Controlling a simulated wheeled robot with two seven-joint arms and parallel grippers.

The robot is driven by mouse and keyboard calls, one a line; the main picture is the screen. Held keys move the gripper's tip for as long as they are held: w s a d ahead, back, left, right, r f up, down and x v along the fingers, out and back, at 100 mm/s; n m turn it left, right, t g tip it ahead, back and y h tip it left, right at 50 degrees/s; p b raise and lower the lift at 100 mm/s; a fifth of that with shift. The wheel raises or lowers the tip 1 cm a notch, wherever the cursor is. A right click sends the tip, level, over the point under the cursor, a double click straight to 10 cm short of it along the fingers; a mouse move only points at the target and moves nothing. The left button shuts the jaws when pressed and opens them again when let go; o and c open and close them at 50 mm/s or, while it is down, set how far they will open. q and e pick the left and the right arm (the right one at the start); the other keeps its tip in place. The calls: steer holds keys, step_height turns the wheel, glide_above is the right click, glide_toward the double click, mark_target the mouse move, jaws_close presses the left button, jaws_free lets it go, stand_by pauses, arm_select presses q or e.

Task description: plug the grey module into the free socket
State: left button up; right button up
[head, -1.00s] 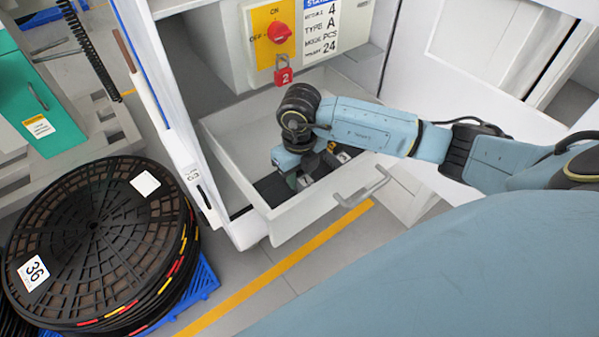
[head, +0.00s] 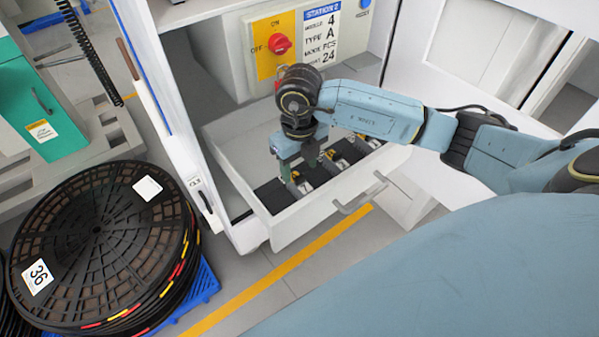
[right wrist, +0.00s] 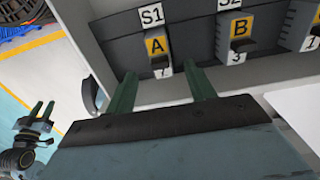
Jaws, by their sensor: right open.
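The open drawer (head: 285,232) holds a row of small units. My right gripper (head: 299,172) is above its left part, fingers pointing down, open and empty. In the right wrist view, its two green fingers (right wrist: 161,90) are apart in front of a unit with a yellow A label (right wrist: 156,46) under the S1 tag (right wrist: 151,15). A unit with a yellow B label (right wrist: 239,29) sits to its right under S2. I cannot tell which unit is the grey module or which socket is free. My left gripper (right wrist: 42,112) shows only in the right wrist view, with fingers apart.
A red rotary switch (head: 279,44) on a yellow plate and a station sign (head: 320,38) are above the drawer. The drawer handle (head: 362,196) sticks out in front. Stacked black reels (head: 98,235) stand on a blue pallet at left. Floor between is clear.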

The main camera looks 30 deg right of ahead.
step_height(320, 180, up, 7)
steer(key=p, duration=0.1)
stand_by(0.7)
